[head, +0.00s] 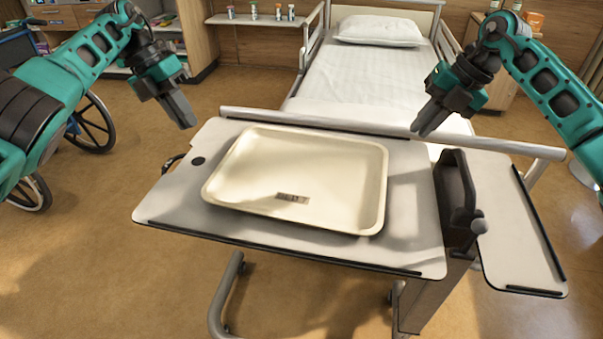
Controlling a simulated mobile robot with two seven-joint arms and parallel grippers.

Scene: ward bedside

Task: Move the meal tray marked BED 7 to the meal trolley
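The cream meal tray (290,165) lies flat on the overbed table (415,215). A small brown label on its near inner side is blurred and seems to read BED 7. The tray looks empty. My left gripper (187,122) hangs above and beyond the table's far left corner, apart from the tray. My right gripper (422,131) is above the table's far right part, also apart from the tray. Both hold nothing that I can see; their finger gaps are not clear from this angle. No meal trolley is in view.
The bed (365,75) with a pillow (380,30) stands behind the table. A bed rail (490,144) runs near the table's far edge. A wheelchair (95,125) is at the left. A small side leaf (515,235) adjoins the table's right. Floor is clear in front at left.

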